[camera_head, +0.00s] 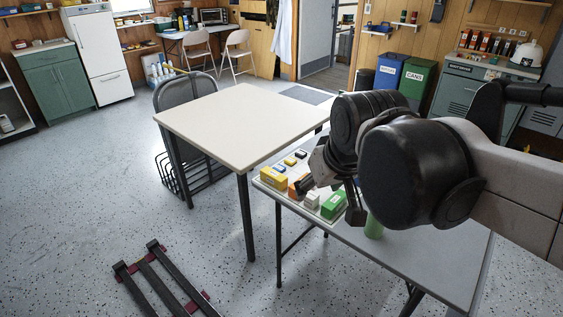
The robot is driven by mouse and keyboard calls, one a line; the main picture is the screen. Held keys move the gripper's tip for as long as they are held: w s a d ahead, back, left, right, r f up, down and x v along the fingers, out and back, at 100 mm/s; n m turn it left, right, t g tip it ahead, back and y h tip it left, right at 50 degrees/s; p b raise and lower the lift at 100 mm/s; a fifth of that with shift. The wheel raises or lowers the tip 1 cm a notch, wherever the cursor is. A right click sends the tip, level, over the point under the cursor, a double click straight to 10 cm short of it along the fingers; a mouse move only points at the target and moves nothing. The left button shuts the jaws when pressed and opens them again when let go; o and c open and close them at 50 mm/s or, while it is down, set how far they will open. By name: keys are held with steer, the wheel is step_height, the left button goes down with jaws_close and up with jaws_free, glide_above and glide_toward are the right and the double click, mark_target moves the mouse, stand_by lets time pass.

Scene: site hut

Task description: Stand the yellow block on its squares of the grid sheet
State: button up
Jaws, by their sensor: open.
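My arm hides part of the table behind the gripper.
Beside the gripper are an orange block (293,189), a white block (312,201) and a green block (334,204). A green cylinder (374,228) stands to the right. The larger cream table (235,122) is bare.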

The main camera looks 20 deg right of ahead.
steer(key=s+f+m+t, duration=0.1)
steer(key=s+f, duration=0.2)
steer(key=s, duration=0.3)
steer(key=shift+s+f, duration=0.15)
steer(key=shift+f, duration=0.2)
stand_by(1.0)
